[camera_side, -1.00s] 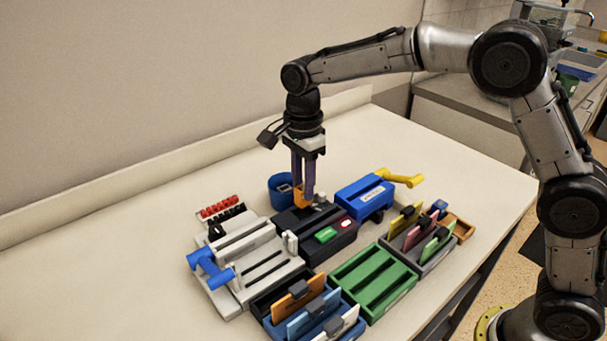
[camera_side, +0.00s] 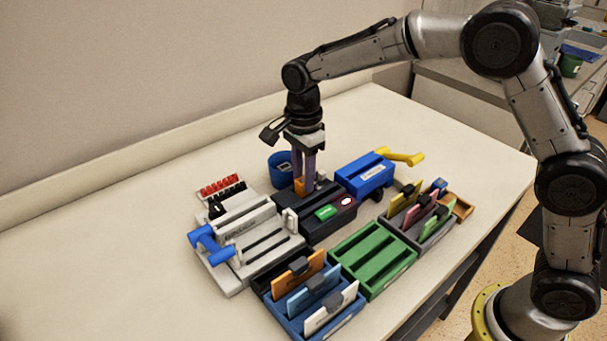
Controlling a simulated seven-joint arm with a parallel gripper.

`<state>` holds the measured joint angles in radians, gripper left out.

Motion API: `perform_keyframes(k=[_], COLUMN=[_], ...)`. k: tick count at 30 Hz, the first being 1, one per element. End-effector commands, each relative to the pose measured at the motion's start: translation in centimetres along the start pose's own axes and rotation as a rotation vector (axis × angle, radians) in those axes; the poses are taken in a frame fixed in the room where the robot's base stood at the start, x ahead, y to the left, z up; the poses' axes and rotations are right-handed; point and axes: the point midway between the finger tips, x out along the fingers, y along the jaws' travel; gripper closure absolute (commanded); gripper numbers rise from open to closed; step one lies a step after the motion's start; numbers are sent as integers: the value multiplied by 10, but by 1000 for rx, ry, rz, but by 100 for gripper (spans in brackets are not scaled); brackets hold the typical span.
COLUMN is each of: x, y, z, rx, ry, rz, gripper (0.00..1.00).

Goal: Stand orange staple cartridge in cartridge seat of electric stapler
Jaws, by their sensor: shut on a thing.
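The orange staple cartridge (camera_side: 299,186) is between the fingers of my gripper (camera_side: 304,184), which is shut on it. The gripper points straight down over the back part of the dark electric stapler (camera_side: 318,230). The cartridge's lower end is at the stapler's top, where the seat would be. The fingers and the stapler body hide the seat, so I cannot tell how deep the cartridge sits or whether it touches the bottom. The stapler has a green label and a red-and-white button on its front part.
A blue cup (camera_side: 280,168) stands behind the stapler. A blue punch (camera_side: 364,175) with a yellow handle is to the right, a grey-white punch (camera_side: 240,250) with blue handles to the left. A green tray (camera_side: 372,258) and card holders stand in front. The table's left side is clear.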

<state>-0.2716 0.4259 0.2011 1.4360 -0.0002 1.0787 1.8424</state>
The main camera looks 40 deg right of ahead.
Motion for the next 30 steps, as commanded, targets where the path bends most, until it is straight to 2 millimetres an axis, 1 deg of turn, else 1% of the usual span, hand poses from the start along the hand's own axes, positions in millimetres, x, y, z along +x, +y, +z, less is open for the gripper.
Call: perform_keyframes(k=[5,6,11,12,21,30], x=[0,0,0,0,-1,-21], y=[0,0,0,0,2,1], z=[0,0,0,0,0,0], rx=[0,0,0,0,0,0], ry=[0,0,0,0,1,0], rz=[0,0,0,1,6,2], gripper=[100,65,36,34,34,34])
